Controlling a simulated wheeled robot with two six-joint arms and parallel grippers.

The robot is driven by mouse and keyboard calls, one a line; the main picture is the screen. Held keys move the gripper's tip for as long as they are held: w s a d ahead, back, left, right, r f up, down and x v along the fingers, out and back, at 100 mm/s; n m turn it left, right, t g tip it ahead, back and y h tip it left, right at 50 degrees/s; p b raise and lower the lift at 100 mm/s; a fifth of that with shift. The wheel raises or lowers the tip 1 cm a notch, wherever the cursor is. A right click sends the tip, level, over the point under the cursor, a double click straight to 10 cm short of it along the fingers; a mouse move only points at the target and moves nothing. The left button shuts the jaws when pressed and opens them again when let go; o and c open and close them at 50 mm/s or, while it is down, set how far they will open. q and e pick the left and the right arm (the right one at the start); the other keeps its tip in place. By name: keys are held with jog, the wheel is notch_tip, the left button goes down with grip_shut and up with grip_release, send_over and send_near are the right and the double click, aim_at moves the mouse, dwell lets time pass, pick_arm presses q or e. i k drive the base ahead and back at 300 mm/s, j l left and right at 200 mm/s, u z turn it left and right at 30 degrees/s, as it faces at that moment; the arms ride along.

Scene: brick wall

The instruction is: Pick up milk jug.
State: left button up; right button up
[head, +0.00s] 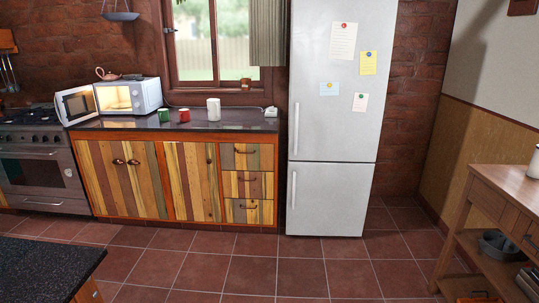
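A white jug-like container (213,110) stands upright on the dark counter (240,124) below the window. It is small in the picture, and I cannot tell for sure that it is the milk jug. Another white container (535,162) stands on the wooden side table (500,180) at the right edge, partly cut off by the frame. Neither of my grippers is in view.
A green mug (163,115) and a red mug (184,115) stand left of the white container. An open microwave (135,95), a stove (40,160) and a fridge (335,120) line the wall. A dark-topped counter (45,265) is at lower left. The tiled floor between is clear.

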aim_at(213, 104)
jog(key=i+l+u, duration=0.1)
jog(key=i, duration=1.6)
jog(key=i+j+u, duration=0.15)
jog(key=i+u, duration=0.2)
jog(key=i, duration=0.45)
jog(key=i+l+u, duration=0.1)
jog(key=i+u, duration=0.25)
jog(key=i, duration=0.45)
